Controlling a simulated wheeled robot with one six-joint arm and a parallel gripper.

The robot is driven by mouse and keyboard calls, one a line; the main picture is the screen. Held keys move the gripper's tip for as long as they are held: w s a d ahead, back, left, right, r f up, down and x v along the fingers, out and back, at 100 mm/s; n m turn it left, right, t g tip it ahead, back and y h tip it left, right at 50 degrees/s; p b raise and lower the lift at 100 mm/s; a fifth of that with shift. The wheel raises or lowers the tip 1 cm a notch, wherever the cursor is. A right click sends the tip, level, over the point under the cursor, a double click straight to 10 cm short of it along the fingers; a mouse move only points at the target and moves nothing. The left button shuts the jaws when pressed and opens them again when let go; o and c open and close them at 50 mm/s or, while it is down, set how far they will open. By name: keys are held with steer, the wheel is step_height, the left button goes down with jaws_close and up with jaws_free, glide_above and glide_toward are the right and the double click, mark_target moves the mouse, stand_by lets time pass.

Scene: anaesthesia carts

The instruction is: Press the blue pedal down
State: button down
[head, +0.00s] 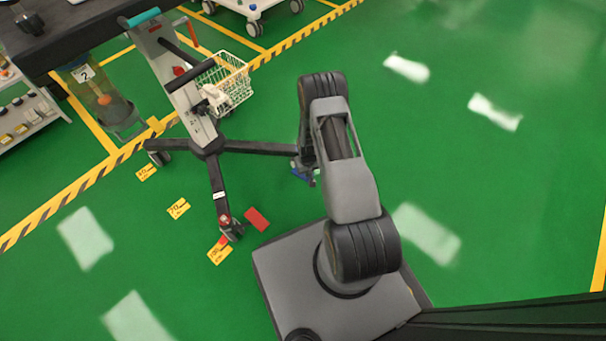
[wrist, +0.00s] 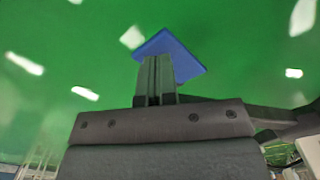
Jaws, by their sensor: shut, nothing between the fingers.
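The blue pedal (wrist: 187,57) shows in the wrist view as a flat blue plate just beyond my fingertips. Part of it is hidden behind the fingers. In the head view only a small blue piece (head: 299,172) of it shows beside my arm, near the end of a leg of the wheeled stand (head: 208,147). My gripper (wrist: 158,60) is shut and empty, its fingertips overlapping the pedal's lower left part in the wrist view. I cannot tell whether they touch it. In the head view my arm hides most of the gripper.
A red plate (head: 256,219) lies by the stand's front caster (head: 232,231). The stand carries a white wire basket (head: 228,80). Yellow number labels (head: 178,208) lie on the floor. A dark table (head: 80,35) stands at upper left. The green floor to the right is clear.

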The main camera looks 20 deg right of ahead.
steer(key=shift+f+b, duration=0.8)
steer(key=shift+f, duration=0.2)
steer(key=shift+r, duration=0.15)
steer(key=shift+r+p, duration=2.55)
steer(key=shift+r, duration=0.9)
